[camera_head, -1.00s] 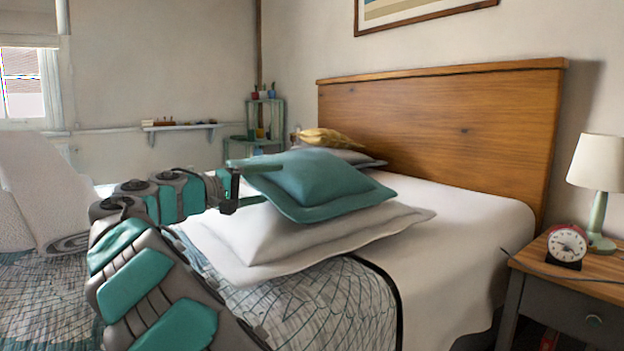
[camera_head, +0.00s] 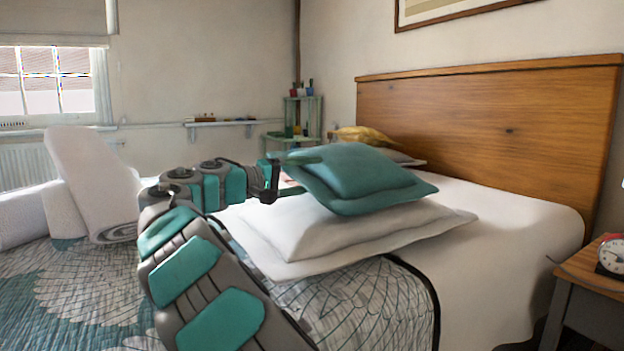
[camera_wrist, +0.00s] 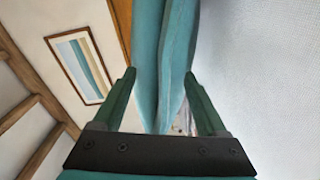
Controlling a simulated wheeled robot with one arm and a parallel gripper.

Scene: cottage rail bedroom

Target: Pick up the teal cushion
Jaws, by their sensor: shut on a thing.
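The teal cushion (camera_head: 362,172) is in the head view, just above or resting on a large white pillow (camera_head: 340,225) on the bed; I cannot tell if they touch. My gripper (camera_head: 296,176) reaches in from the left and is shut on the cushion's left edge. In the wrist view the teal cushion (camera_wrist: 163,62) stands between the two green fingers of my gripper (camera_wrist: 163,105). The cushion's far side is hidden.
The bed (camera_head: 500,215) has a wooden headboard (camera_head: 490,130). A yellow cushion (camera_head: 362,135) lies behind the teal one. A nightstand (camera_head: 590,275) with a red alarm clock (camera_head: 612,254) is at right. Rolled white bedding (camera_head: 90,180) is at left.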

